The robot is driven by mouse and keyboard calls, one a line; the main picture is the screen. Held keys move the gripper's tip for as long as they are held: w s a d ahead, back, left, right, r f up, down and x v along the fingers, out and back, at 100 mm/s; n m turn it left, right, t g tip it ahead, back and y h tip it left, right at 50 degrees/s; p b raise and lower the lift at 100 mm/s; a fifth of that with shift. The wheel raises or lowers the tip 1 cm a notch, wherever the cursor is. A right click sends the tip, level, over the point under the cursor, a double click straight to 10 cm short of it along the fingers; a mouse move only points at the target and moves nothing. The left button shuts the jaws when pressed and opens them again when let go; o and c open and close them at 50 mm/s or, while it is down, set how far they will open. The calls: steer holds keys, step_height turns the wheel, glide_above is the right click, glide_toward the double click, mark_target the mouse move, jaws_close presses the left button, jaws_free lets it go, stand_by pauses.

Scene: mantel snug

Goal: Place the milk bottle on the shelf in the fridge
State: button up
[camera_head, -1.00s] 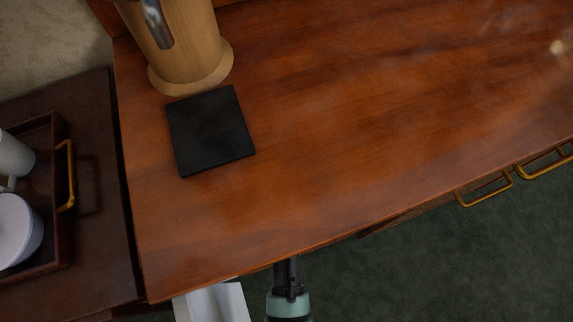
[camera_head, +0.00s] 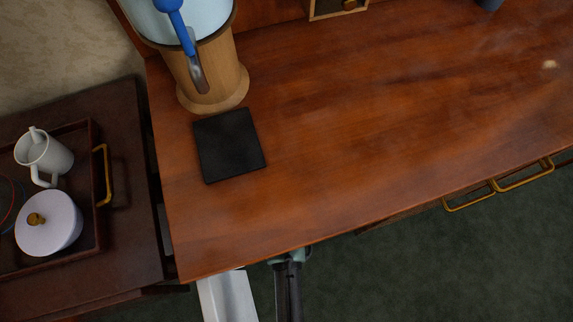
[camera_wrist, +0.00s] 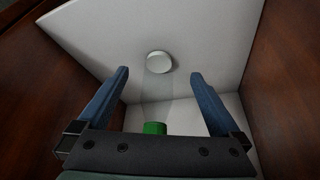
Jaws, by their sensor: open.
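In the wrist view a green cap (camera_wrist: 155,128) shows between the bases of my fingers, partly hidden by the gripper body. A faint see-through shape runs from it toward a pale round disc (camera_wrist: 159,62); this looks like the milk bottle, but I cannot tell whether the disc is part of it. My gripper (camera_wrist: 158,76) is open, its two blue fingers apart on either side of this shape. Behind is a white-lined space, apparently the fridge (camera_wrist: 205,40). In the head view a white panel (camera_head: 228,295) shows below the desk edge, and the gripper's fingers are hidden.
Brown wooden walls (camera_wrist: 285,90) flank the white space. Above, the wooden desk (camera_head: 350,150) holds a black square pad (camera_head: 229,145) and a wooden bucket (camera_head: 215,75). A tray (camera_head: 88,235) with a white jug (camera_head: 45,155) and lidded pot (camera_head: 50,223) is at left. Brass handles (camera_head: 523,175) protrude at right.

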steer(key=shift+s+a+p, duration=0.15)
steer(key=shift+s+p, duration=0.25)
steer(key=shift+s, duration=0.75)
steer(key=shift+s+a+p, duration=0.1)
steer(key=shift+s+p, duration=0.3)
steer(key=shift+s, duration=0.7)
